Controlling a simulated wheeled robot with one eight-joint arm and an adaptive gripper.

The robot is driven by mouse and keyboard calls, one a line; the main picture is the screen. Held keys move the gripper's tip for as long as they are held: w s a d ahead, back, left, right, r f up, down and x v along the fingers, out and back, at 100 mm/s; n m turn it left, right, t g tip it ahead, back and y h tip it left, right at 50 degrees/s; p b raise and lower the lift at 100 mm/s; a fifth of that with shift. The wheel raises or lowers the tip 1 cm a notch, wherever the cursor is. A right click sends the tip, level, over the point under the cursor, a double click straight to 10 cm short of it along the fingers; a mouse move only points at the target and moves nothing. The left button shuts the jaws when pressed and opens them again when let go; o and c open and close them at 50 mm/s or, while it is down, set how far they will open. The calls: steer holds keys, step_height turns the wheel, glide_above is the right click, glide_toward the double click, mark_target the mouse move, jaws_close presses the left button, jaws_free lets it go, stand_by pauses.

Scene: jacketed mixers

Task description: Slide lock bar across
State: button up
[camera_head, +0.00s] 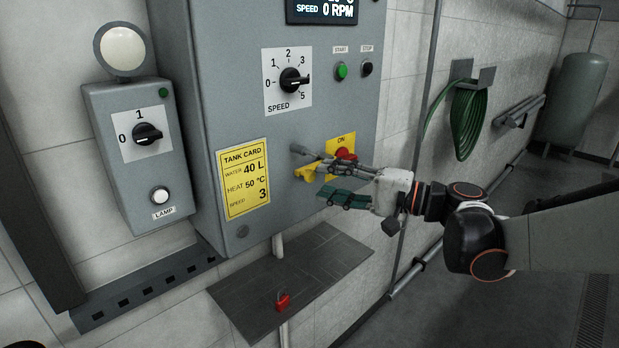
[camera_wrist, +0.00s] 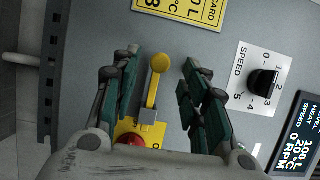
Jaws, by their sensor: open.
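The yellow lock bar (camera_wrist: 152,88) has a round knob at its end. In the wrist view it runs through a small grey bracket (camera_wrist: 149,116) beside a red switch knob (camera_wrist: 128,139) on a yellow plate. In the head view the yellow bar (camera_head: 307,171) shows left of the red switch knob (camera_head: 345,154), below the "ON" label. My gripper (camera_head: 314,172) is open at the panel, its green-padded fingers on either side of the bar. In the wrist view my gripper (camera_wrist: 161,72) shows a gap on both sides of the bar. The palm hides part of the plate.
The grey control cabinet (camera_head: 225,100) carries a speed dial (camera_head: 290,80), start and stop buttons and a yellow tank card (camera_head: 244,180). A red padlock (camera_head: 283,301) lies on the dark shelf (camera_head: 330,245) below. A lamp box (camera_head: 170,98) stands left. A green hose (camera_head: 468,120) hangs right.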

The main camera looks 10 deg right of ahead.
mark_target(314, 177)
steer(key=shift+x, duration=2.55)
steer(key=shift+w+d, duration=0.1)
steer(key=shift+d, duration=0.05)
jaws_close()
